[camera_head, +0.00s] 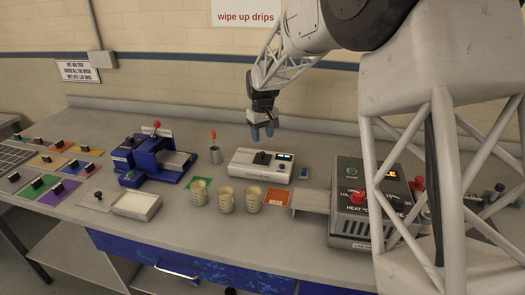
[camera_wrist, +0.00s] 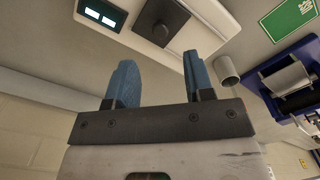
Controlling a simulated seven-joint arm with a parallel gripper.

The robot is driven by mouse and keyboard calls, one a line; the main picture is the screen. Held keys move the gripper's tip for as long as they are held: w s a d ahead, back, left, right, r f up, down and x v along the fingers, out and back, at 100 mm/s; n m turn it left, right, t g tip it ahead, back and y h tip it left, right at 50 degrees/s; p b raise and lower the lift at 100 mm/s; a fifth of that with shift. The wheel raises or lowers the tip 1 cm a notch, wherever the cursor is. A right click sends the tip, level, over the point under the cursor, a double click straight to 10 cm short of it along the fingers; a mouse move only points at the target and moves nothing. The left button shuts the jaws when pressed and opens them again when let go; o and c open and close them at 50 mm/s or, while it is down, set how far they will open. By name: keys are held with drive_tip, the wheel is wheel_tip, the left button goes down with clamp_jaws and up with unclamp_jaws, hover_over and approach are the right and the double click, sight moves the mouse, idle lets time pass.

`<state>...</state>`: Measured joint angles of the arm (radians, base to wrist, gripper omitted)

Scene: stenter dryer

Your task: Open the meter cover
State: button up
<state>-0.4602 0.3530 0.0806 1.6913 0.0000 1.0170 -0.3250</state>
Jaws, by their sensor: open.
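The meter (camera_head: 245,168) is a white box on the bench with a lit display (camera_head: 284,157) at its right. A dark cover (camera_head: 262,158) sits on its top, left of the display, and looks down. In the wrist view the cover (camera_wrist: 162,22) is a dark block with a round knob, beside the display (camera_wrist: 102,14). My gripper (camera_head: 262,132) points down above the back of the meter, apart from it. Its blue fingers are spread and empty in the wrist view (camera_wrist: 157,82). Nothing hides the cover in the wrist view.
A metal cup with a red-tipped stick (camera_head: 215,155) and a blue press (camera_head: 150,160) stand left of the meter. Several beige cups (camera_head: 226,202) stand in front. A grey heater box (camera_head: 350,215) is at the right. The wall is close behind.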

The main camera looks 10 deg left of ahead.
sight(262, 156)
drive_tip(key=shift+f, duration=3.5)
clamp_jaws()
